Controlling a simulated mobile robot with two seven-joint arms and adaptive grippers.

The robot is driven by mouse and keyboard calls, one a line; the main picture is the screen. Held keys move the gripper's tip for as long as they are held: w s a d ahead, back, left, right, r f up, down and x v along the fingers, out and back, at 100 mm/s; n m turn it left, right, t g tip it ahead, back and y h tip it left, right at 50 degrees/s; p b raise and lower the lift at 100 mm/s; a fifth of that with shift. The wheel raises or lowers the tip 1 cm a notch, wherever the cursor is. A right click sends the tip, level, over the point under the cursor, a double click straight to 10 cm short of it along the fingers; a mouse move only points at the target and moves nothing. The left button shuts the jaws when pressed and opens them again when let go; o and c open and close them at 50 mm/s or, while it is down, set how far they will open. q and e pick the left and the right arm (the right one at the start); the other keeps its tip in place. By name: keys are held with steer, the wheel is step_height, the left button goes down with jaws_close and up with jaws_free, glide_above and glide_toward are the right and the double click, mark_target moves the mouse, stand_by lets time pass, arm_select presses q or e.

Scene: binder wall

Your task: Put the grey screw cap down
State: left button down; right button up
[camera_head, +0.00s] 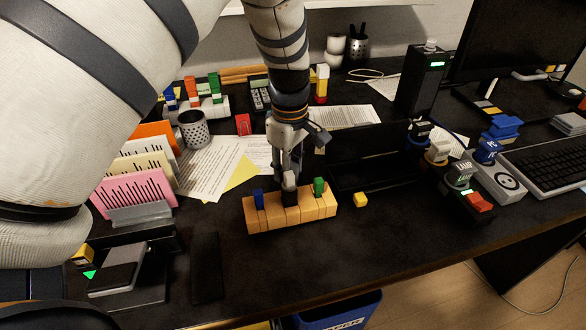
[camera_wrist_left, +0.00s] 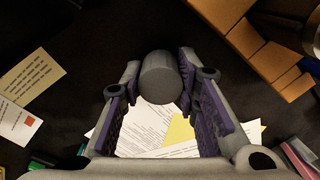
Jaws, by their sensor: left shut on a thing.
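My left gripper (camera_head: 288,168) reaches down over the middle of the desk, just behind a wooden block (camera_head: 291,216). In the left wrist view, the grey screw cap (camera_wrist_left: 160,78) is a plain grey cylinder between the fingers of the left gripper (camera_wrist_left: 160,95), which is shut on it. Dark desk surface and papers show beyond it. In the head view the fingers and a grey peg (camera_head: 290,182) at the block overlap, so I cannot tell the cap clearly there or its height over the desk. The right gripper is not in view.
The wooden block also holds a blue peg (camera_head: 259,199) and a green peg (camera_head: 319,187). A yellow cube (camera_head: 360,200) lies to its right. Papers (camera_head: 205,165) lie to the left. Dark desk in front of the block is clear. A keyboard (camera_head: 550,165) is far right.

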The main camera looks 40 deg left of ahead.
arm_select(q)
steer(key=shift+f, duration=0.25)
steer(key=shift+f, duration=0.1)
steer(key=c, duration=1.2)
jaws_free()
step_height(320, 180, up, 12)
steer(key=shift+r+p, duration=0.15)
steer(key=shift+p, duration=0.3)
